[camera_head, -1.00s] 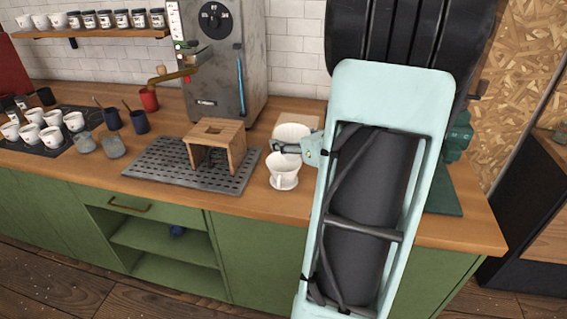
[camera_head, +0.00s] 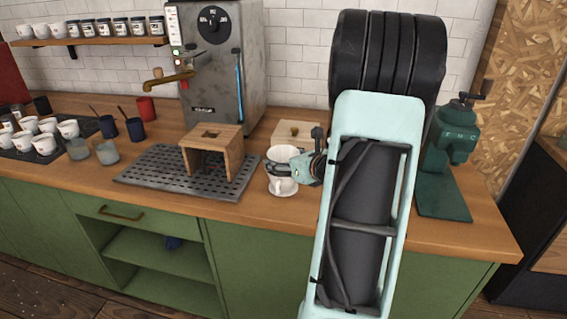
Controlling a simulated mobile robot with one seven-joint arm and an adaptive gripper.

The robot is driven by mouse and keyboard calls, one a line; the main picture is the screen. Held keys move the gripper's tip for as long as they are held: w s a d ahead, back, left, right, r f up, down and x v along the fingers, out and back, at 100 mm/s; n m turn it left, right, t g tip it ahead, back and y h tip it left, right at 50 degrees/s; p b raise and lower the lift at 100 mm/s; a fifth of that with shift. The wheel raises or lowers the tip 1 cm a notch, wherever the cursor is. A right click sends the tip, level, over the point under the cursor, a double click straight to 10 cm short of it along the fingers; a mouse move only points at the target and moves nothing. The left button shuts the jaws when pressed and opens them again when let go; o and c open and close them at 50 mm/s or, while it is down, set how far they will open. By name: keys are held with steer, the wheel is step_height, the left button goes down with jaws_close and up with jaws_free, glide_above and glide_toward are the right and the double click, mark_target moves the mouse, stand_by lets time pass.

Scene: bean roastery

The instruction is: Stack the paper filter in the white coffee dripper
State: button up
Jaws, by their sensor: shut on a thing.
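The white paper filter (camera_head: 281,153) is at the counter's front right of the middle, directly above or partly inside the white coffee dripper (camera_head: 283,189). The dripper stands upright on the wooden counter. My gripper (camera_head: 279,169) reaches in from the right and is shut on the filter. Its fingers cross in front of the two white pieces and hide where they meet, so I cannot tell whether the filter is seated.
A wooden stand (camera_head: 212,146) on a perforated drip tray (camera_head: 176,172) is left of the dripper. A wooden box (camera_head: 298,132) stands behind it. A green grinder (camera_head: 452,150) is right of my arm. Cups and glasses (camera_head: 106,153) are at left.

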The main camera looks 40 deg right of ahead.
steer(key=shift+s+a+f+b, duration=0.1)
steer(key=shift+s+f+b, duration=0.05)
steer(key=shift+f+b, duration=0.55)
steer(key=o, duration=0.7)
steer(key=shift+f, duration=0.1)
steer(key=shift+r+p, duration=0.6)
steer(key=shift+p, duration=0.05)
steer(key=v, duration=1.2)
steer(key=shift+r+p, duration=0.3)
steer(key=shift+r, duration=0.1)
